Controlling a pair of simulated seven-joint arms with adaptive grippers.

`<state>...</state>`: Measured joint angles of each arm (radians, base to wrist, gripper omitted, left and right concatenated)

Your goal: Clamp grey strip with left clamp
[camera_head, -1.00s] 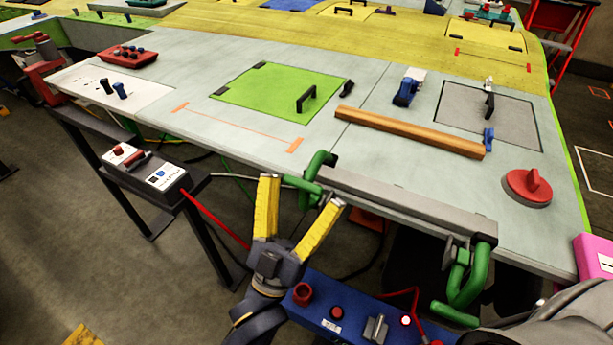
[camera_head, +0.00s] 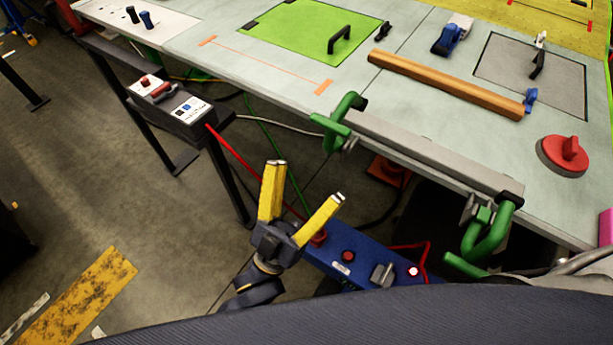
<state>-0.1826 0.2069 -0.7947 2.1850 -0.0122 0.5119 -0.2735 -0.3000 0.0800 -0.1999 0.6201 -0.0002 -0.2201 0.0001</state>
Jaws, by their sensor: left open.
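The grey strip (camera_head: 435,154) lies along the front edge of the wing table. A green left clamp (camera_head: 340,124) sits at the strip's left end, its upper arm over the edge and its handle sticking out left. A second green clamp (camera_head: 487,232) is at the strip's right end. My left gripper (camera_head: 308,184) has two yellow fingers spread apart with nothing between them. It is below and a little left of the left clamp, apart from it. Whether the left clamp presses on the strip cannot be told. My right gripper does not show.
A blue panel (camera_head: 353,262) with buttons and a red cable lies below the table edge, beside my left gripper. A grey control box (camera_head: 172,106) stands at the left. A wooden bar (camera_head: 446,84) and a red round handle (camera_head: 563,155) are on the table.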

